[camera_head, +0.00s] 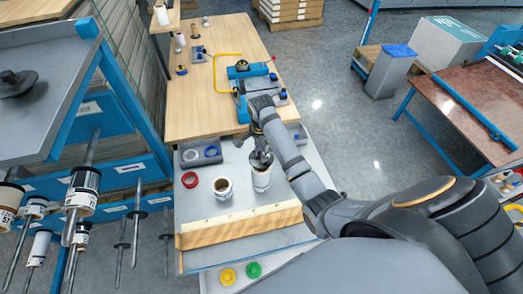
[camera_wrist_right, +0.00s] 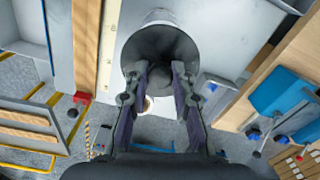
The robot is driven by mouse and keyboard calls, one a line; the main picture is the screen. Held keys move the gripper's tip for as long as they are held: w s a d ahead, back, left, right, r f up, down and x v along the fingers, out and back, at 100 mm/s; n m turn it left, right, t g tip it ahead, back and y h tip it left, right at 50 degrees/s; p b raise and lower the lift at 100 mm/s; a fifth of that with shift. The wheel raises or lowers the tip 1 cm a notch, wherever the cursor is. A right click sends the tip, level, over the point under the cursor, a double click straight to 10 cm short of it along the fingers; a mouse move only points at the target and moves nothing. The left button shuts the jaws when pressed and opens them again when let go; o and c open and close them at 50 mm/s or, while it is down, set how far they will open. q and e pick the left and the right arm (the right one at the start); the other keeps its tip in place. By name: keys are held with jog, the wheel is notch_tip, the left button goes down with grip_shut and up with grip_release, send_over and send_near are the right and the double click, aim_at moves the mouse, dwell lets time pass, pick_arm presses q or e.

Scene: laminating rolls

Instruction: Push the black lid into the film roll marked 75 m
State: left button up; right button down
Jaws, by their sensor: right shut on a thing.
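My right gripper (camera_head: 261,157) points down over a white film roll (camera_head: 261,180) that stands upright on the grey table. It is shut on the black lid (camera_wrist_right: 158,48), which shows as a dark disc between and beyond the fingers in the right wrist view. The lid is at the top end of the white roll (camera_wrist_right: 158,16). I cannot tell how far it sits inside. A second roll (camera_head: 222,189) stands to the left with an open brown core on top. The markings on both rolls are too small to read. My left gripper is out of view.
A red ring (camera_head: 190,180) lies left of the rolls. Small grey trays stand behind. A rack with rolls on rods (camera_head: 82,190) is at left.

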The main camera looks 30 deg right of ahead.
jog(key=shift+f, duration=2.4)
jog(key=shift+s+f, duration=0.1)
jog(key=shift+f, duration=0.1)
jog(key=c, duration=1.1)
grip_release()
jog(key=shift+o, duration=0.2)
jog(key=shift+r, duration=0.15)
notch_tip(320, 180, up, 7)
jog(key=shift+r, duration=0.15)
